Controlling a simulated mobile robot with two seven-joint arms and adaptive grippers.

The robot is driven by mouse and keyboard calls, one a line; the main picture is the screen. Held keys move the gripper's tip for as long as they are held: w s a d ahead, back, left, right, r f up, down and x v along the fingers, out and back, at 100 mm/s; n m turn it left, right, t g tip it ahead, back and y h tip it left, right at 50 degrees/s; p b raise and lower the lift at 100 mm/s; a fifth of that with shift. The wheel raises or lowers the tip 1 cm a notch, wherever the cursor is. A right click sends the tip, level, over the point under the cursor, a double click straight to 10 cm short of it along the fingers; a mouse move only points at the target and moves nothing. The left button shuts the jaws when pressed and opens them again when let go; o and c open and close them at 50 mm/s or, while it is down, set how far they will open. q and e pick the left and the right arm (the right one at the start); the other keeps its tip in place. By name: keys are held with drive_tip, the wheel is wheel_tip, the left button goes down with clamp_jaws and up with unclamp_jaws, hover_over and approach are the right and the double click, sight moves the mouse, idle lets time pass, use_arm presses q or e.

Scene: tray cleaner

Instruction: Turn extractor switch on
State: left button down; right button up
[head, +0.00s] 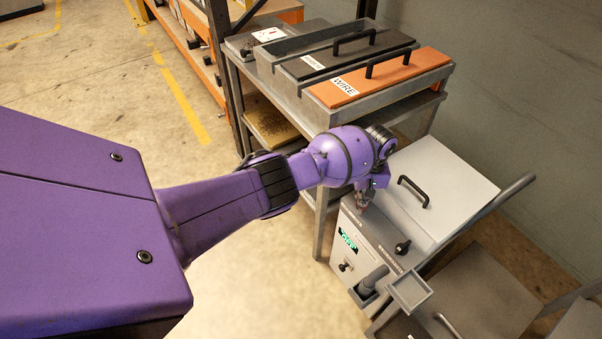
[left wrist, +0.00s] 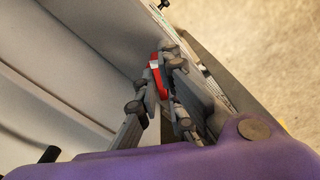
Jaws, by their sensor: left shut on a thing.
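The tray cleaner is a grey cabinet (head: 375,244) with a pale lid and black handle, at the lower right of the head view. My left gripper (head: 363,203) reaches down to the cabinet's top near its left corner. In the left wrist view my left gripper (left wrist: 166,70) is shut on a small red part, apparently the extractor switch (left wrist: 154,62). The fingers hide much of the switch. A lit green display (head: 348,240) is on the cabinet's front; its text is too small to read surely. My right gripper is not in view.
A metal table (head: 428,104) behind the cabinet holds a black-lidded tray and an orange-lidded tray (head: 380,78) marked WIRE. A black knob (head: 402,247) and a grey nozzle-like handle (head: 374,278) are near my gripper. Open floor lies left.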

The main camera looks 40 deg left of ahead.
use_arm(q)
drive_tip(key=m, duration=0.5)
drive_tip(key=shift+m+p, duration=0.3)
drive_tip(key=shift+m, duration=0.1)
drive_tip(key=m, duration=0.5)
drive_tip(key=shift+m, duration=0.4)
drive_tip(key=c, duration=1.9)
unclamp_jaws()
drive_tip(key=shift+o, duration=0.2)
drive_tip(key=shift+r, duration=0.1)
wheel_tip(320, 180, up, 12)
